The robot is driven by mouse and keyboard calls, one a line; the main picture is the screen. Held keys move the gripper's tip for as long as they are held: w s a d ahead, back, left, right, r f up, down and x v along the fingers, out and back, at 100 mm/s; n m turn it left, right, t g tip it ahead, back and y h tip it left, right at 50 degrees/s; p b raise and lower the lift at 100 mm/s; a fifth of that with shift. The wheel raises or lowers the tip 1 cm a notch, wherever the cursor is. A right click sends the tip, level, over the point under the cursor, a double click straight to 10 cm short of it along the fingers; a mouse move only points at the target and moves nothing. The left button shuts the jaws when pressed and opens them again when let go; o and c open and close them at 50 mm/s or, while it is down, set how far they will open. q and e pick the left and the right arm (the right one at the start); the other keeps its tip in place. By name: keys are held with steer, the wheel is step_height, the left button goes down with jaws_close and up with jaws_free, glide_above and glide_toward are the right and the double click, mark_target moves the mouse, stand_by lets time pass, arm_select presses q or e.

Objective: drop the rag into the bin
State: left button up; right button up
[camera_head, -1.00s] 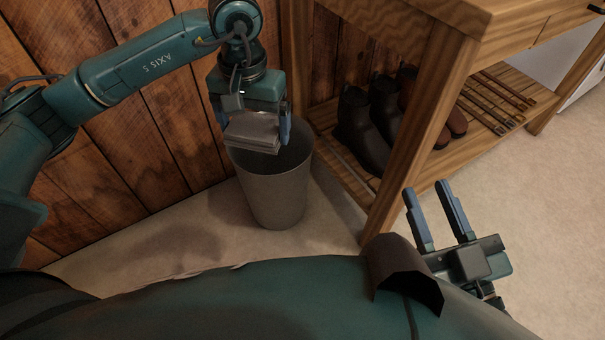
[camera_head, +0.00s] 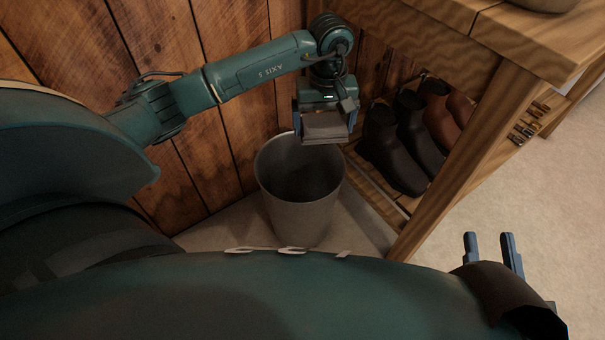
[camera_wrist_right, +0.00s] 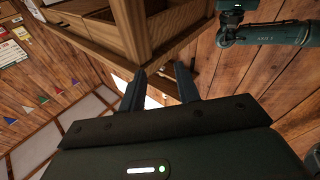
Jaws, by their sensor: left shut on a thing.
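The rag (camera_head: 325,127) is a folded grey-brown cloth in my left gripper (camera_head: 324,130), which is shut on it. In the head view the gripper and rag are above the back right part of the bin's rim. The bin (camera_head: 300,212) is a grey, round, open-topped container on the floor against the wooden wall. Its visible inside looks empty, though the bottom is dark. My right gripper (camera_head: 492,252) is at the lower right, away from the bin. Its two blue fingers are apart with nothing between them, and they also show in the right wrist view (camera_wrist_right: 160,88).
A wooden bench (camera_head: 470,120) stands right of the bin, its front leg close by. Dark and brown boots (camera_head: 395,145) stand on its lower shelf. The plank wall (camera_head: 170,50) is behind the bin. Pale floor (camera_head: 530,200) is clear at right.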

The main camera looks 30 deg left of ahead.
arm_select(q)
steer(key=a+f+n+b, duration=0.3)
steer(key=a+f+n, duration=0.3)
steer(key=f, duration=0.7)
steer(key=shift+w+a, duration=0.25)
steer(key=shift+a, duration=0.1)
arm_select(e)
steer(key=shift+a+r+m+t, duration=0.3)
steer(key=shift+a+r, duration=0.05)
arm_select(q)
steer(key=shift+f, duration=0.1)
steer(key=o, duration=0.7)
arm_select(e)
steer(key=shift+f, duration=0.15)
arm_select(q)
step_height(320, 180, up, 13)
steer(key=p, duration=0.4)
arm_select(e)
steer(key=shift+s+d+f+n+h, duration=0.1)
steer(key=shift+s+d+n+h, duration=0.1)
steer(key=shift+d+n+h, duration=0.25)
